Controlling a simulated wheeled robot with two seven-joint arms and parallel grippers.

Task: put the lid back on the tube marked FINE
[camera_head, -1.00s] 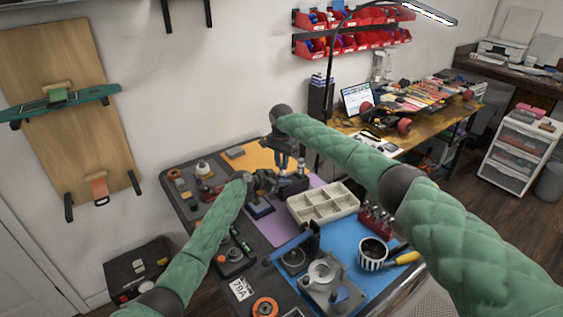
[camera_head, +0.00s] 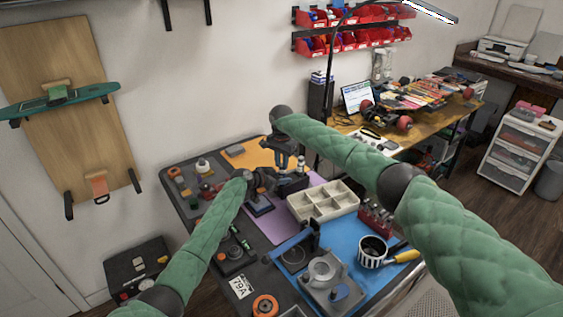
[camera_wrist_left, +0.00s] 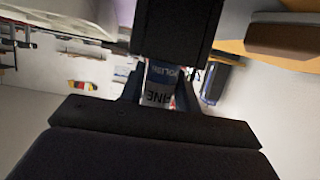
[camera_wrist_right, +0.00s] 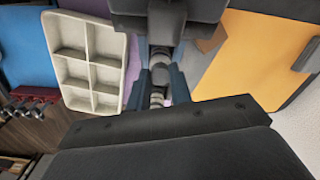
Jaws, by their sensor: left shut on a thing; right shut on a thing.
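The tube marked FINE (camera_wrist_left: 158,95) shows in the left wrist view, white and blue with the words POLISH and FINE. My left gripper (camera_wrist_left: 160,78) is shut on it. In the right wrist view my right gripper (camera_wrist_right: 160,78) is shut on a small grey round piece (camera_wrist_right: 160,73), which looks like the lid; the fingers hide part of it. In the head view the left gripper (camera_head: 292,184) reaches in from the left over the bench and the right gripper (camera_head: 284,160) points down close beside it. Whether lid and tube touch cannot be told.
A cream divided tray (camera_head: 336,214) lies just right of the grippers. An orange mat (camera_head: 240,154) lies behind.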

